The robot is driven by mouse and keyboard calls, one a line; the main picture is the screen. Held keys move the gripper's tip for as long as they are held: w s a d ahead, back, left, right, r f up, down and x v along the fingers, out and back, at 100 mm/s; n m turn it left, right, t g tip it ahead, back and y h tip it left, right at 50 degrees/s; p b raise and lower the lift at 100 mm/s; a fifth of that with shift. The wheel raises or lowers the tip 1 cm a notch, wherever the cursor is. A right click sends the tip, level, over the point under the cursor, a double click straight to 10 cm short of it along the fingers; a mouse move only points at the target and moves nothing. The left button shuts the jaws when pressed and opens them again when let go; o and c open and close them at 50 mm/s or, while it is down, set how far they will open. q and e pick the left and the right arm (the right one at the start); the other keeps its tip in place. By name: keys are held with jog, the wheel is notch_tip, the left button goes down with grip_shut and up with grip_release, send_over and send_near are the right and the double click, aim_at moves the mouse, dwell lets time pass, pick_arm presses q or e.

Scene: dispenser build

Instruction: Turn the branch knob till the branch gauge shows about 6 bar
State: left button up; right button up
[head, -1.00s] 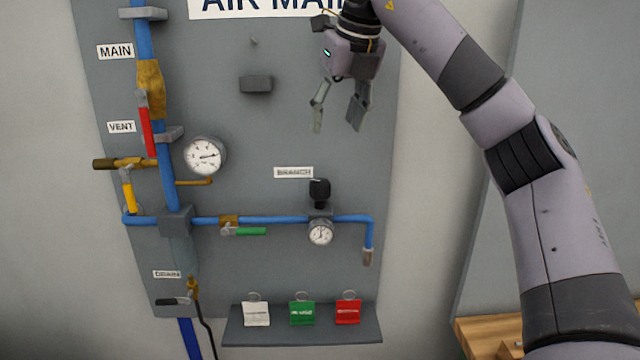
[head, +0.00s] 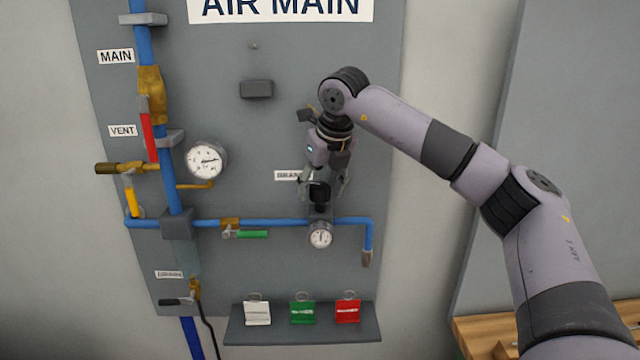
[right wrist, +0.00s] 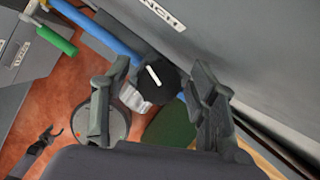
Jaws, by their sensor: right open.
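The black branch knob (head: 319,193) sits on top of the regulator on the blue branch pipe. In the right wrist view the knob (right wrist: 158,79) shows a white pointer line and lies between and beyond the fingers. The small round branch gauge (head: 320,235) hangs below it; its reading is too small to tell surely. My right gripper (head: 324,190) points down with its open fingers on either side of the knob. In the right wrist view the right gripper (right wrist: 157,105) holds nothing, and I see no clear contact with the knob.
The BRANCH label (head: 287,175) is partly covered by my gripper. A larger gauge (head: 206,160) is at left, with a red lever (head: 149,130) and a green lever (head: 252,234) on the pipes. A shelf (head: 300,335) below carries white, green and red tags.

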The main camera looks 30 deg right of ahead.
jog(key=shift+c, duration=0.3)
jog(key=c, duration=1.1)
